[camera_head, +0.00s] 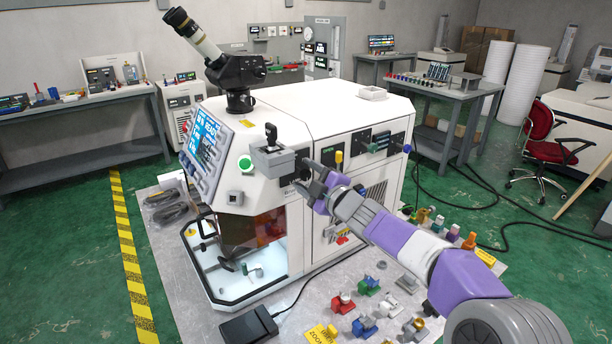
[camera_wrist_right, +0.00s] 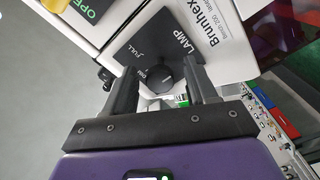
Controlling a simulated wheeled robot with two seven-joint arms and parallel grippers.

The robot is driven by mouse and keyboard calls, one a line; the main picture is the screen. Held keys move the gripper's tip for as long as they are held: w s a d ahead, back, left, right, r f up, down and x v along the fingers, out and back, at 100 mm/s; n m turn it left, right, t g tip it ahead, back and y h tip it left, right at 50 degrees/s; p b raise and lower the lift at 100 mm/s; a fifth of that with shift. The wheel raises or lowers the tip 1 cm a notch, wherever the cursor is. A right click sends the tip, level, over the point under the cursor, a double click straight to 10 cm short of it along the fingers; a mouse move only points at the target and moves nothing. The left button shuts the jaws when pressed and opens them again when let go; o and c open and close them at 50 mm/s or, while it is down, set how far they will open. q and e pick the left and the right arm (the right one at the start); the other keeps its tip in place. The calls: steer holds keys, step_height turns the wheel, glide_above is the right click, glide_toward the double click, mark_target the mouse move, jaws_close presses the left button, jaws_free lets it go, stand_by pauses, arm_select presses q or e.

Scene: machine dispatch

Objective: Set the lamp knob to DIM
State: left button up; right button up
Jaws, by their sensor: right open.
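The lamp knob (camera_wrist_right: 160,80) is a dark round knob on a black plate (camera_wrist_right: 150,48) marked LAMP, FULL and DIM in the right wrist view. I cannot clearly tell which mark the knob points to. My right gripper (camera_wrist_right: 160,70) is open, with one finger on each side of the knob; I cannot tell whether either finger touches it. In the head view my right gripper (camera_head: 307,182) is at the front corner of the white machine (camera_head: 340,115), and it hides the knob there. My left gripper is not in view.
A grey box with a small joystick (camera_head: 271,146) juts out just above the right gripper. A green OPEN label (camera_wrist_right: 82,10) is near the lamp plate. Several colored knobs and fittings (camera_head: 368,285) and a black box (camera_head: 248,325) sit on the table below.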

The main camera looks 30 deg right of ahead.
steer(key=s, duration=0.6)
steer(key=shift+s+d+p, duration=0.25)
steer(key=shift+s+p, duration=0.05)
steer(key=shift+s, duration=0.05)
